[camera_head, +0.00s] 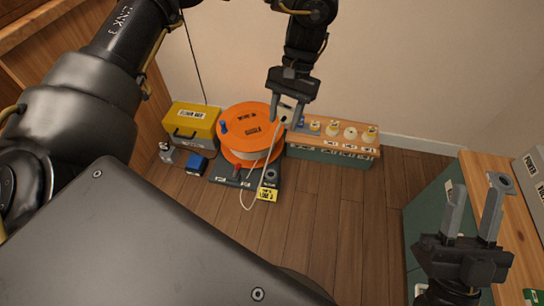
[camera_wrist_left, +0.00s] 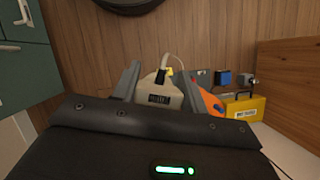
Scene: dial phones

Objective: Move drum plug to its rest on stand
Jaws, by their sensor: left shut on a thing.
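My left gripper (camera_head: 287,122) is shut on the drum plug, a pale block with a dark label (camera_wrist_left: 158,97) in the left wrist view. In the head view the plug (camera_head: 286,111) shows only partly between the fingers, above the right edge of the orange cable drum (camera_head: 240,122). A pale cord loops down from that area towards the floor. The drum sits on a dark stand (camera_head: 222,177) with a yellow-labelled block (camera_head: 267,193) at its front right. The rest on the stand is not clear to make out. My right gripper (camera_head: 476,195) is open at the lower right.
A yellow toolbox (camera_head: 190,131) and a small blue box (camera_head: 194,163) stand left of the drum. A wood-topped bench (camera_head: 334,145) with several round fittings is to its right. Another bench (camera_head: 482,170) lies near my right gripper. The middle floor is clear.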

